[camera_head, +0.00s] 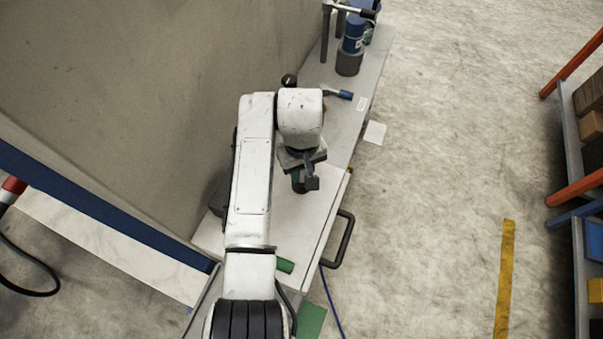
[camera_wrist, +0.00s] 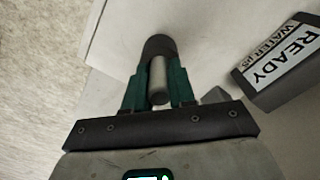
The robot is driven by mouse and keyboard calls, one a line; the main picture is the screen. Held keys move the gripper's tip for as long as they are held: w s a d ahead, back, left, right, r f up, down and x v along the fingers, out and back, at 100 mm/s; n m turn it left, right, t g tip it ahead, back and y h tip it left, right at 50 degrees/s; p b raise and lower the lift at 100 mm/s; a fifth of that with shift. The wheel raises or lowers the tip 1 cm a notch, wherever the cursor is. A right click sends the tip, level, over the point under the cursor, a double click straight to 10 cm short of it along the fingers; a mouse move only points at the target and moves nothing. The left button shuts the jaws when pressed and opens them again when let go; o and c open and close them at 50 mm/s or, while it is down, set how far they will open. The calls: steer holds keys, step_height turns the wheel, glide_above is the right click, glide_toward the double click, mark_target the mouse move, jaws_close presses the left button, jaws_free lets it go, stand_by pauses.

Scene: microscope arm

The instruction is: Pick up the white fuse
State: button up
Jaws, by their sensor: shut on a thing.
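In the wrist view, the white fuse (camera_wrist: 157,76) is a pale grey-white cylinder with a dark end cap. My gripper (camera_wrist: 158,88) has its two green fingers shut on it, one on each side. The dark cap sticks out past the fingertips, over the pale worktop (camera_wrist: 215,35). I cannot tell whether the fuse touches the worktop. In the head view, my gripper (camera_head: 300,182) points down over the white worktop (camera_head: 310,215) near its right edge. The fuse's pale body cannot be made out there.
A dark box with a "READY" label (camera_wrist: 275,62) lies right of my gripper. In the head view, a blue canister (camera_head: 354,35) and a blue-handled tool (camera_head: 338,94) are farther along the bench. A black handle (camera_head: 343,240) juts from its right side. Open floor lies beyond.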

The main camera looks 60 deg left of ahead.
jaws_close()
